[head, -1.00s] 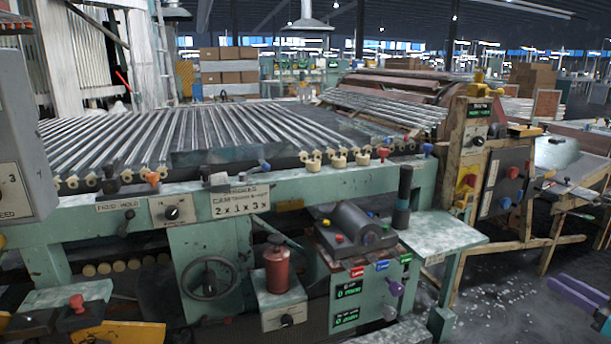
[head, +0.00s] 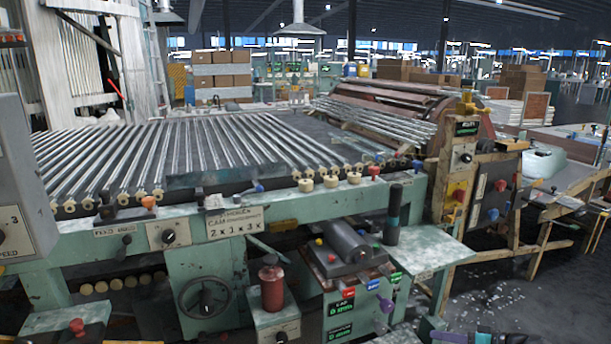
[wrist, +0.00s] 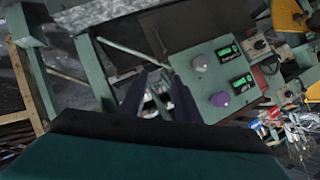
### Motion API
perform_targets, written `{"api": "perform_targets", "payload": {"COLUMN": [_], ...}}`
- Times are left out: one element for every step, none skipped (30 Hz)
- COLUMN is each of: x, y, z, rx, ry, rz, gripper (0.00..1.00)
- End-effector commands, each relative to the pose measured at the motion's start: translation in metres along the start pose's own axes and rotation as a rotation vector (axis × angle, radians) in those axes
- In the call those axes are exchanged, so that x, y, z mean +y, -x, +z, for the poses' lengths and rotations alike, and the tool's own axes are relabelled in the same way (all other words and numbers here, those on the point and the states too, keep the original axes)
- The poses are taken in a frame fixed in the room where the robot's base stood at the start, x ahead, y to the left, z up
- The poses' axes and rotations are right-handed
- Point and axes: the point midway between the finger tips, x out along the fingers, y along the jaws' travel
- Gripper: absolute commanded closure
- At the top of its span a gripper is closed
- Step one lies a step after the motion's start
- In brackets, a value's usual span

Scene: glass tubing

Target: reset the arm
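My gripper (wrist: 158,80) shows in the wrist view with its two dark purple fingers apart and an open gap between them. I see nothing held; the pale shapes in the gap look like background below. In the head view only a purple and dark part of my arm's end shows at the bottom edge, right of centre, and the rest is cut off. The green control box (head: 352,290) of the glass-tubing machine stands left of it. In the wrist view its panel (wrist: 215,75) with grey and purple knobs lies just right of the fingers.
A pale green side shelf (head: 428,254) juts out above my arm's end. Glass tubes (head: 200,150) lie in rows on the machine bed. The speckled floor (head: 510,295) at right is open.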

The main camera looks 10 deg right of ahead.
Motion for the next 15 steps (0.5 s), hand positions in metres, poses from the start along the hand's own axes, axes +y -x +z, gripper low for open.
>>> {"api": "perform_targets", "payload": {"x": [-0.014,-0.019,-0.026,-0.031,-0.037,-0.044,-0.05,-0.055,-0.063,-0.069,-0.074,-0.082,-0.087,-0.093,-0.101], "y": [-0.015,-0.023,-0.034,-0.042,-0.049,-0.058,-0.065,-0.071,-0.079,-0.084,-0.089,-0.096,-0.1,-0.104,-0.108], "z": [0.01,0.018,0.028,0.036,0.044,0.055,0.064,0.072,0.083,0.091,0.1,0.112,0.12,0.129,0.14], "rx": [-0.049,-0.077,-0.114,-0.142,-0.171,-0.208,-0.236,-0.265,-0.303,-0.331,-0.359,-0.397,-0.425,-0.453,-0.491], "ry": [-0.029,-0.046,-0.067,-0.084,-0.1,-0.119,-0.135,-0.148,-0.167,-0.179,-0.192,-0.208,-0.219,-0.229,-0.243], "rz": [-0.009,-0.01,-0.012,-0.013,-0.013,-0.013,-0.011,-0.009,-0.006,-0.003,0.002,0.008,0.013,0.019,0.027], "gripper": [0.7,0.7,0.7,0.7,0.7,0.7,0.7,0.7,0.7,0.7,0.7,0.7,0.7,0.7,0.7]}}
